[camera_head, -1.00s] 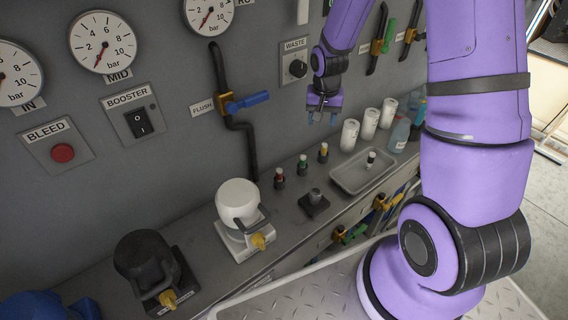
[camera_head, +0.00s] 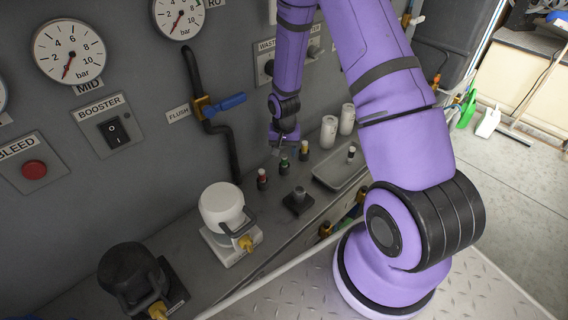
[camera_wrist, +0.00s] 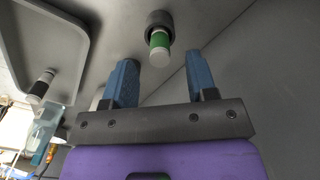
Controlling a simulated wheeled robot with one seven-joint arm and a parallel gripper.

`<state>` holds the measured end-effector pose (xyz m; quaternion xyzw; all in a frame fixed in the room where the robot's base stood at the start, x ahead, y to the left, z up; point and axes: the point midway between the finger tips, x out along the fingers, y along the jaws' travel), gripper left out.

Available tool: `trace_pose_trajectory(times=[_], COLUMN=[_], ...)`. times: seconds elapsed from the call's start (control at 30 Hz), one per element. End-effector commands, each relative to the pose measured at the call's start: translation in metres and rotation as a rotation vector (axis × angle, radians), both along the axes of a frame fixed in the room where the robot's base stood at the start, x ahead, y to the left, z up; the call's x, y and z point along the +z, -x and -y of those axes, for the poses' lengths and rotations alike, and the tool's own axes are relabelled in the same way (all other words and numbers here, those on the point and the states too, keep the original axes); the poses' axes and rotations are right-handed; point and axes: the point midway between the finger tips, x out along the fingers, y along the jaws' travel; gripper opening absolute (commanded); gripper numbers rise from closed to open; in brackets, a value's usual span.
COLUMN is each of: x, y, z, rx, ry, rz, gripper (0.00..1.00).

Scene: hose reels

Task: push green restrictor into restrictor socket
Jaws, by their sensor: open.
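The green restrictor (camera_head: 284,165) stands in a row on the shelf between a red-banded and a yellow-banded one. In the wrist view the green restrictor (camera_wrist: 159,42) has a green band, a pale end and a dark round base. It lies just ahead of the fingertips, roughly centred in the gap. My gripper (camera_wrist: 162,72) is open and empty, its blue fingers apart. In the head view my gripper (camera_head: 280,148) hangs right above the green restrictor, its fingers hard to make out. The likely restrictor socket, a dark block with a short upright stub (camera_head: 298,199), sits in front of the row.
The red restrictor (camera_head: 262,179) and yellow restrictor (camera_head: 304,151) stand close on either side. A shallow tray (camera_head: 334,178) holding a small white-and-black piece (camera_head: 351,152) is to the right. A white housing (camera_head: 222,207) stands at left. The gauge panel wall rises behind.

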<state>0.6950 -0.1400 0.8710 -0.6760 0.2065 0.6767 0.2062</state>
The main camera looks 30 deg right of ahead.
Motion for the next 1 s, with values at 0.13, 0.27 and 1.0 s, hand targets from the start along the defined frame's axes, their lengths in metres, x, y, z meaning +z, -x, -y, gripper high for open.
trace_pose_trajectory(times=[0.13,0.27,1.0], x=[-0.012,-0.030,-0.051], y=[-0.001,-0.001,-0.002], z=[0.001,0.001,0.002], rx=[-0.001,0.001,0.000], ry=[-0.001,0.000,0.000], rz=[-0.001,-0.002,0.001], gripper=[0.52,0.52,0.00])
